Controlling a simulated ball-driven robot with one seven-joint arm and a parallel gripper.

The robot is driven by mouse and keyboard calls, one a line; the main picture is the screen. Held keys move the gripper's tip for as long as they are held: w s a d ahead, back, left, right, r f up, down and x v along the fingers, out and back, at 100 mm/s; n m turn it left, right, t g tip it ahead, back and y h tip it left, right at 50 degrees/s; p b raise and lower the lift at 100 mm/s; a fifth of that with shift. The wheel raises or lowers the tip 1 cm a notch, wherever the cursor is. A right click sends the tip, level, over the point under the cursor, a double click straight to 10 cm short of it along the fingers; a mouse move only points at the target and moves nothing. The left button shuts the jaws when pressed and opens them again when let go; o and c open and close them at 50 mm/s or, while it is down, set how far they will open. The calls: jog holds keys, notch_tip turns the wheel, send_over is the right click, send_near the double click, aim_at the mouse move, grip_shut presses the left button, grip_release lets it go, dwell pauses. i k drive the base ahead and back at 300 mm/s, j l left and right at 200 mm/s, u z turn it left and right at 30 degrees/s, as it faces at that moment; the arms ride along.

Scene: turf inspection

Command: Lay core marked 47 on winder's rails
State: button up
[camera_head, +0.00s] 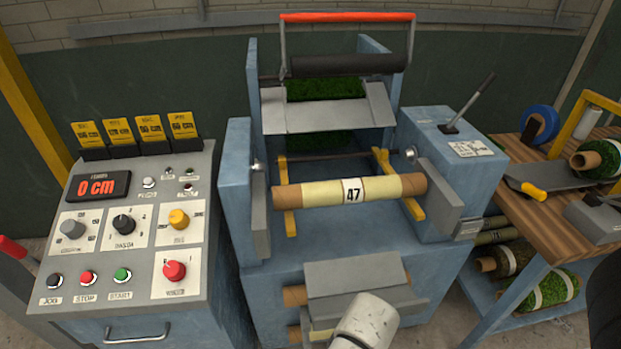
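The core marked 47 (378,188) is a brown tube with a pale yellow wrap and a white label. It lies level across the two yellow rails of the winder, the left rail (290,222) and the right rail (414,209). It appears to rest on them, between the grey side plates, with nothing holding it. The winder (237,190) is a blue frame with a black roller above and green turf behind. A pale grey rounded link at the bottom centre appears to be part of my arm. My gripper's fingers do not show.
A control console (140,215) with knobs, buttons and a "0 cm" display (98,187) stands at left. Below the rails, a grey chute (352,274) has brown tube ends beside it. At right, a wooden bench (530,212) holds tools and a turf roll (597,158); more rolls lie underneath.

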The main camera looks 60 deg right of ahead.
aim_at(389, 188)
jog(key=i+j+z, duration=0.2)
jog(key=j, duration=0.2)
jog(key=j+z, duration=0.2)
jog(key=j, duration=0.2)
jog(key=j+z, duration=0.2)
jog(key=j, duration=0.25)
jog(key=i, duration=0.05)
